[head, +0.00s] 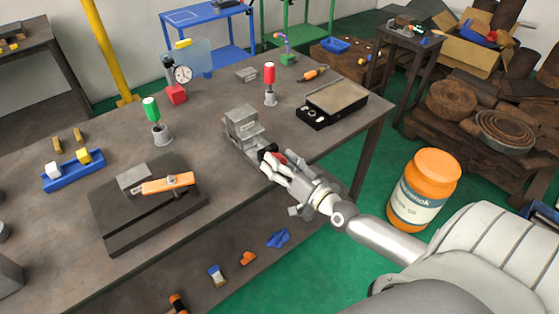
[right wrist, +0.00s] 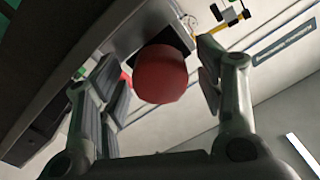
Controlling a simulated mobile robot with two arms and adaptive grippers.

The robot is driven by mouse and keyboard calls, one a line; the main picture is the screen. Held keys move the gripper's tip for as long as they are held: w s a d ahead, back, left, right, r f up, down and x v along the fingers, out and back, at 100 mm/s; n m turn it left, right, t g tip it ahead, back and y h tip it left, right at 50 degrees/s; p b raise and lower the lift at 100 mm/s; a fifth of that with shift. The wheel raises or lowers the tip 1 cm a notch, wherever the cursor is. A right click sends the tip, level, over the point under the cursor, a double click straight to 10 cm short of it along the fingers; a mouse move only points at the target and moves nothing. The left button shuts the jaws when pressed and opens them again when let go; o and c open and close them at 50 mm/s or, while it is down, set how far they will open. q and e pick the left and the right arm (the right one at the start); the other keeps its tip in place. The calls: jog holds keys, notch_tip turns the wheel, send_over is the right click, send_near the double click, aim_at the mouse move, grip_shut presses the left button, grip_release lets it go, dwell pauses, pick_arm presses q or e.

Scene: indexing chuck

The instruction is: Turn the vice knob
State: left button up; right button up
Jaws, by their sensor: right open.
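The grey vice (head: 241,127) stands at the front edge of the workbench in the head view. Its red knob (right wrist: 160,75) is large in the right wrist view, in front of a dark square plate. In the head view a bit of red shows beside my right gripper, which partly hides the vice's front end. My right gripper (head: 272,163) is open at the vice's front end. In the right wrist view its fingers stand apart on either side of the knob, with visible gaps; I cannot tell exactly how deep the knob sits between them. My left gripper is not in view.
The workbench (head: 215,95) also bears a red-handled tool (head: 270,82), a green-handled tool (head: 153,118), a black box (head: 332,100), a dial gauge (head: 182,75) and a black plate with an orange bar (head: 168,184). A large orange jar (head: 425,187) stands right of my arm.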

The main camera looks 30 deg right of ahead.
jog(key=shift+w, duration=0.1)
jog(key=c, duration=1)
jog(key=shift+m+b, duration=0.45)
jog(key=shift+m, duration=1.75)
jog(key=o, duration=1)
jog(key=shift+f, duration=0.1)
